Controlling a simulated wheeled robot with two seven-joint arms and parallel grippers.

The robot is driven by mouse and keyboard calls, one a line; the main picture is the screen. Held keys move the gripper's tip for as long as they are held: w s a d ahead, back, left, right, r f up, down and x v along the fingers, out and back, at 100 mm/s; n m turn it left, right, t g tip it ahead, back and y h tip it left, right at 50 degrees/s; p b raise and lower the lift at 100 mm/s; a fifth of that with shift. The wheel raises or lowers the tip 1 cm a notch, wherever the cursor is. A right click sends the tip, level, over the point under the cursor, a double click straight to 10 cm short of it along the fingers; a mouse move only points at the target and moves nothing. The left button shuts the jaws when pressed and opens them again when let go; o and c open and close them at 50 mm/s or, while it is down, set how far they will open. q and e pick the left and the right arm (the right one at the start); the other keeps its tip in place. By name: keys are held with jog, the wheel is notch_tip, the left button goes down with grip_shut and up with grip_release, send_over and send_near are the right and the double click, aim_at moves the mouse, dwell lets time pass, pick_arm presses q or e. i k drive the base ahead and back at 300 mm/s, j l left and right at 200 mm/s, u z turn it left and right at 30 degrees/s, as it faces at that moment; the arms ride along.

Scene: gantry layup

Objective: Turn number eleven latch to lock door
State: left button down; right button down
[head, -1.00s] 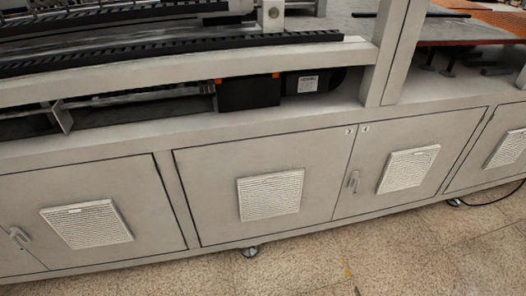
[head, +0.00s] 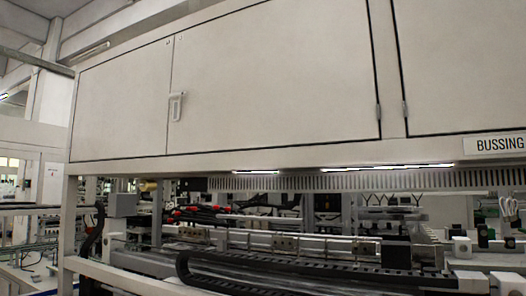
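In the head view, an overhead cabinet with pale grey doors spans the upper part of the picture. No number eleven is readable on or near the latch. Neither of my grippers is in view.
A "BUSSING" sign (head: 500,145) is on the cabinet's lower edge at the right. Below are a lit strip (head: 388,167), a black cable chain (head: 300,280) and machine rails. A frame post (head: 69,230) stands at the left.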

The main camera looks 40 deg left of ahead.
aim_at(174, 96)
jog(key=u, duration=1.9)
